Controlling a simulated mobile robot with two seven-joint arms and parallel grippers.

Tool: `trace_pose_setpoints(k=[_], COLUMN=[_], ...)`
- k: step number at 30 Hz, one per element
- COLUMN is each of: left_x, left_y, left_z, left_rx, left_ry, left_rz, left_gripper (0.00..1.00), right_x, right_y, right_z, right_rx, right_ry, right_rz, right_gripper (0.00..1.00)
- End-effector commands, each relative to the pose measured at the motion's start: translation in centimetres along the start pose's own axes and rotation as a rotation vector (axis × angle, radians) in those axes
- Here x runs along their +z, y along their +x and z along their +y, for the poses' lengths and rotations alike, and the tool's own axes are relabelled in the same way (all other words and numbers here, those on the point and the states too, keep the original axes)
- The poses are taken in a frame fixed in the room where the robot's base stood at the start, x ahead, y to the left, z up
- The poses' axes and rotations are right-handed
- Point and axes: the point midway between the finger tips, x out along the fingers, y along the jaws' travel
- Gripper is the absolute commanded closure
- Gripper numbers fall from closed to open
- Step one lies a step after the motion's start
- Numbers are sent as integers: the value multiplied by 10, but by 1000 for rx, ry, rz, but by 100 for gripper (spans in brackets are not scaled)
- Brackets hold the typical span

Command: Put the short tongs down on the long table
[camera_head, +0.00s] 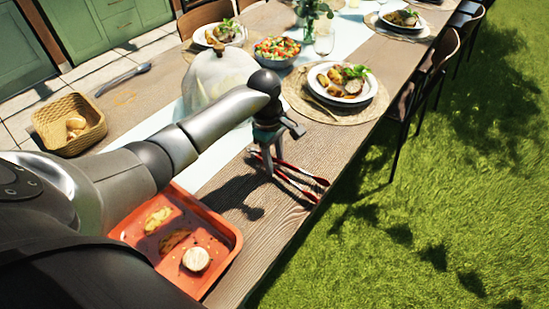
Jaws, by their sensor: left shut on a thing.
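The short tongs (296,181), with two red arms, are at the near right part of the long wooden table (262,228). My left gripper (268,153) points down and is shut on the tongs at their left end. Their tips spread to the right, toward the table's edge. The tongs are at or just above the tabletop; I cannot tell whether they touch it. The gripper's fingers are small and partly hidden by its own wrist. My right gripper is not in view.
A red tray (222,228) with food lies near left of the tongs. A plate of food (342,84) on a woven mat (318,109) is behind them. A pale round object (212,72), a salad bowl (277,52) and a bread basket (62,137) stand farther off. Grass lies past the right edge.

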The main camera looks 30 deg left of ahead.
Motion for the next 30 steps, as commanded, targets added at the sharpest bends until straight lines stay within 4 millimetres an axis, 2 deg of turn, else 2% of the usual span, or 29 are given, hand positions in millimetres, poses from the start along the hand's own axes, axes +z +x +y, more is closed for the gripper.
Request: trace_pose_setpoints(k=[3, 9, 10, 19, 26, 30], left_x=[0, 0, 0, 0, 0, -1], left_y=[2, 1, 1, 1, 2, -7], left_z=[0, 1, 1, 0, 0, 0], left_rx=[2, 2, 2, 1, 0, 1], left_ry=[-1, -1, -1, -1, -1, -1], left_rz=[0, -1, -1, 0, 0, 1], left_gripper=[64, 64, 55, 21, 21, 21], right_x=[-7, -9, -9, -5, -3, -3], right_y=[3, 2, 2, 2, 2, 0], right_z=[12, 13, 13, 8, 7, 6], right_rx=[15, 17, 17, 10, 9, 9], right_ry=[0, 1, 1, 2, 2, 1], right_rz=[11, 14, 14, 7, 4, 3], right_gripper=[50, 50, 50, 50, 50, 50])
